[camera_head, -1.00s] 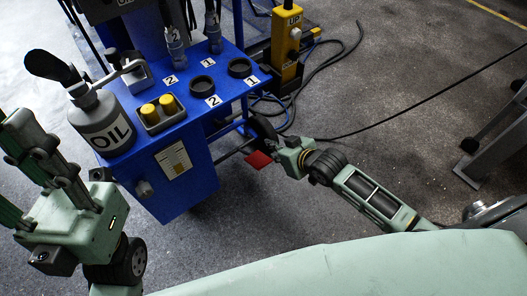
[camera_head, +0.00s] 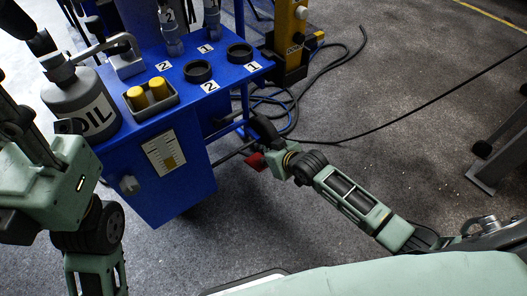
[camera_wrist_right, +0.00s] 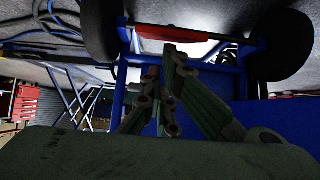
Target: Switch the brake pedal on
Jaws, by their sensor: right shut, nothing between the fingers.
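The red brake pedal (camera_head: 254,161) sticks out low beside the blue trolley (camera_head: 170,170), near the floor. It also shows as a red bar at the top of the right wrist view (camera_wrist_right: 185,33). My right gripper (camera_wrist_right: 165,58) is shut and empty, with its fingertips just below the red bar in that view. I cannot tell whether they touch it. In the head view its fingers are hard to make out beside the pedal. My left gripper (camera_head: 12,112) is at the left edge, its fingers partly cut off, away from the pedal.
An oil can (camera_head: 85,105), a tray with yellow caps (camera_head: 152,97) and two black rings sit on the trolley top. A yellow control box (camera_head: 290,25) stands behind. Cables (camera_head: 330,85) lie on the floor. A grey metal frame (camera_head: 500,150) is at right.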

